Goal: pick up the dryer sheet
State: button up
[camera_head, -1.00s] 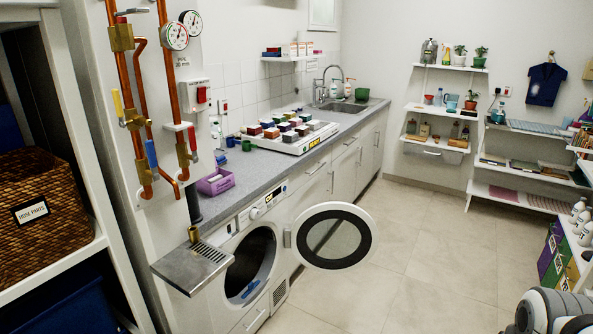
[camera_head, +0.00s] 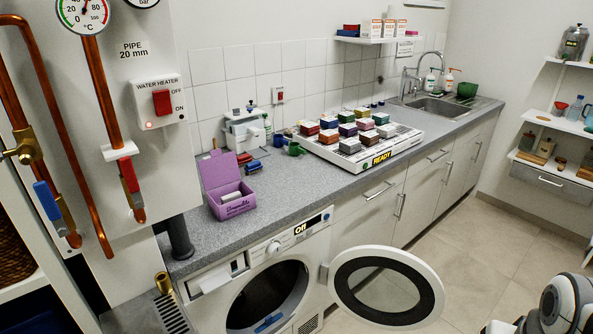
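An open purple box (camera_head: 222,177) stands on the grey counter beside the pipe panel, its lid raised at the back. White writing on its front is too small to read surely. A whitish rolled or folded piece (camera_head: 232,198) shows inside it; it may be the dryer sheet, but I cannot tell for certain. The dryer (camera_head: 272,267) below has its round door (camera_head: 385,324) swung open and its display reads Off. Something blue (camera_head: 268,323) lies at the drum's lower rim. Only links of my arm show at the bottom right; my gripper is not in view.
A white tray (camera_head: 400,147) marked READY holds several coloured blocks further along the counter (camera_head: 310,180). Small cups and a white device (camera_head: 244,128) stand behind the purple box. Copper pipes and a black pipe rise at the left. The floor (camera_head: 470,250) at right is clear.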

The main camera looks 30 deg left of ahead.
aim_at(237, 195)
jog(key=u, duration=0.65)
jog(key=i, duration=1.2)
jog(key=u, duration=1.2)
jog(key=i, duration=0.55)
jog(key=u, duration=0.2)
jog(key=k, duration=0.85)
jog(key=u, duration=0.2)
jog(key=i, duration=0.85)
jog(key=z, duration=0.05)
